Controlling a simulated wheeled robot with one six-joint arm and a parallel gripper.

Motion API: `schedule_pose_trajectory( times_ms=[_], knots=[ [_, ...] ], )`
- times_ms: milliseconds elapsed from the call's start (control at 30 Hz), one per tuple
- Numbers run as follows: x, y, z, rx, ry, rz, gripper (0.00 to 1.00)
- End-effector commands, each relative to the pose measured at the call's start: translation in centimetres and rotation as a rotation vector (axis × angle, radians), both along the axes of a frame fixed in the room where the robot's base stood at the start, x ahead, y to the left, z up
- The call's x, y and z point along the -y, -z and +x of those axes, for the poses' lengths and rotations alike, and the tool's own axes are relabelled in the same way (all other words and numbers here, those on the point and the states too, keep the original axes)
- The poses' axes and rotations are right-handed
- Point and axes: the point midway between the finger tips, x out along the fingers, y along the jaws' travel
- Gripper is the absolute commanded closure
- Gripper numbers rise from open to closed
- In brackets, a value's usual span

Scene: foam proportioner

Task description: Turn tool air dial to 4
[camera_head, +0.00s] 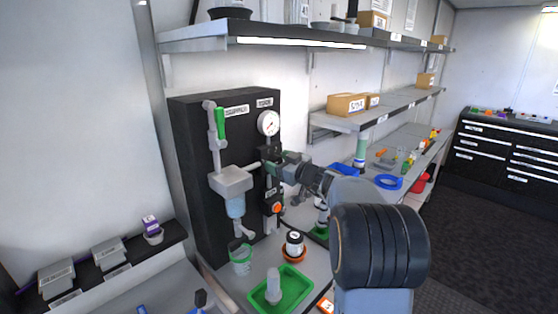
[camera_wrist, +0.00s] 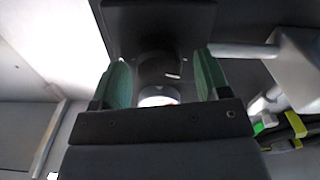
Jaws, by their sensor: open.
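The tool air gauge (camera_head: 268,123), white-faced and round, is mounted on the black panel (camera_head: 189,150) under a small label. My gripper (camera_head: 270,164) is just below the gauge, in front of the panel. In the wrist view my gripper (camera_wrist: 162,78) is open, with one green pad on each side of a dark round knob (camera_wrist: 158,70). I cannot tell whether the pads touch it. A white round face (camera_wrist: 158,97) shows partly behind the gripper body. The knob's marks and setting are not readable.
A green-handled lever (camera_head: 220,123) and grey block (camera_head: 231,180) are left of my gripper. An orange-centred knob (camera_head: 277,208) is below it. A shelf (camera_head: 290,32) hangs above.

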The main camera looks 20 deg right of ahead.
Motion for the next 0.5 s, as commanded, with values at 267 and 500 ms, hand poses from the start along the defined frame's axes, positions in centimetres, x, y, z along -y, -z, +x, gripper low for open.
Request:
schedule_pose_trajectory(
  times_ms=[267,500],
  knots=[
    [-0.07,0.03,0.18,0.000,0.001,0.001,0.31],
    [-0.06,0.04,0.16,0.000,0.000,0.001,0.49]
  ],
)
